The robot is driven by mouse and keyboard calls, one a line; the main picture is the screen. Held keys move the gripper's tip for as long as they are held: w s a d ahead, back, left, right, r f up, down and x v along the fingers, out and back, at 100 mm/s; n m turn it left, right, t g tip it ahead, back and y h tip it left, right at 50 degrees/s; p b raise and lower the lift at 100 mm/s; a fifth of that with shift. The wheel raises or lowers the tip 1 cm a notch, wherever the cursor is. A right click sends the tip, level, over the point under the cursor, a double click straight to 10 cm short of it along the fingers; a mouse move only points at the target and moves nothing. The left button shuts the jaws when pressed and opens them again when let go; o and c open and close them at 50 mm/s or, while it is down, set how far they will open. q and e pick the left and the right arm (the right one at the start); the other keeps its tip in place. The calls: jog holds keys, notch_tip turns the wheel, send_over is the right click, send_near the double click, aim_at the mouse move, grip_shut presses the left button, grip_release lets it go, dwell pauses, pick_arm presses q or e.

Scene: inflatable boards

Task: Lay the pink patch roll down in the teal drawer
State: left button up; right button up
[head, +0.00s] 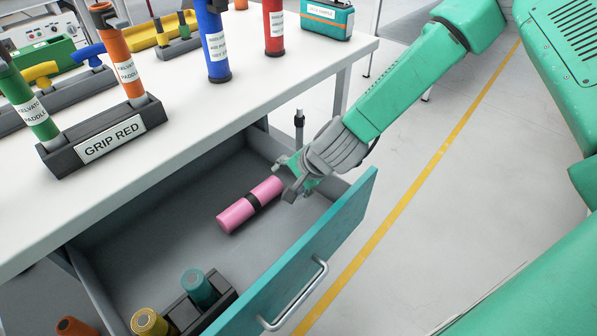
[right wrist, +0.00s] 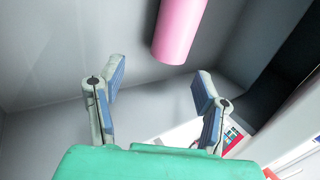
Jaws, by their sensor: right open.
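The pink patch roll (head: 236,214) with a black band lies on its side on the floor of the open teal-fronted drawer (head: 318,248). It also shows in the right wrist view (right wrist: 178,32), beyond the fingertips. My right gripper (head: 287,178) is at the roll's upper right end in the head view, inside the drawer near its front panel. In the right wrist view its two fingers (right wrist: 158,88) are spread apart with nothing between them. The roll looks free of the fingers. My left gripper is not in view.
A dark holder with a teal cylinder (head: 199,287) and a yellow cylinder (head: 148,322) sits at the drawer's near left end.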

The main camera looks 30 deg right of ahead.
jog(key=v, duration=0.6)
jog(key=shift+s+r, duration=0.15)
jog(key=shift+r, duration=0.2)
